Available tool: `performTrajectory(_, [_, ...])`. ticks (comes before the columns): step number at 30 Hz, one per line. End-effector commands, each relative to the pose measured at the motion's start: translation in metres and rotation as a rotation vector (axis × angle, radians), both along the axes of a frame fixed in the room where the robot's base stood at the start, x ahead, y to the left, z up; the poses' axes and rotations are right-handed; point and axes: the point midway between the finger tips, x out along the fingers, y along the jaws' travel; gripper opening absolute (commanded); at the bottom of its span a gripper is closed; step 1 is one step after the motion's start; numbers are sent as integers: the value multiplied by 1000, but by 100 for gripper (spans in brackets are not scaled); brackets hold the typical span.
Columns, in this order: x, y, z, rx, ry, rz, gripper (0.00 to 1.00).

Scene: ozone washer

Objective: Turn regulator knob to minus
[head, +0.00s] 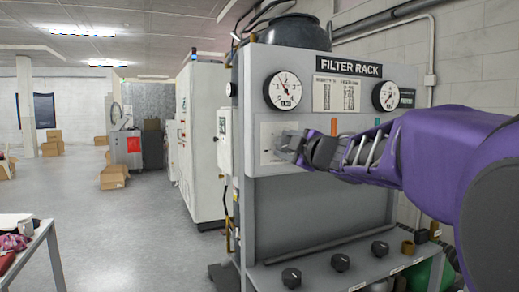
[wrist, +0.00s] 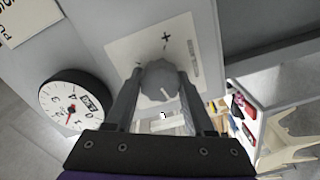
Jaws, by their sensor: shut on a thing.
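The regulator knob (wrist: 159,84) is a grey, ridged round knob with a light pointer line, on a pale plate (wrist: 191,30) with a plus mark above it in the wrist view. My gripper (wrist: 158,92) is shut on the knob, one finger on each side. In the head view my gripper (head: 288,148) reaches in from the right to the same plate (head: 266,137) on the filter rack (head: 262,215). There the gripper hides the knob. The minus mark is not clearly readable in either view.
A round gauge (wrist: 76,103) sits close to my gripper's left in the wrist view; it also shows above the plate in the head view (head: 285,91). A second gauge (head: 387,95) is at right. Several dark knobs (head: 340,262) line the lower ledge.

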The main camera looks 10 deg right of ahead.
Motion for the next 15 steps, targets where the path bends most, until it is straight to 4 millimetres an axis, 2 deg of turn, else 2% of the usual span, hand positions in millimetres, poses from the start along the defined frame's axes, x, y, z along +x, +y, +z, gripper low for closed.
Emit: performTrajectory(15, [0,1,-1,-401,-132,0,0])
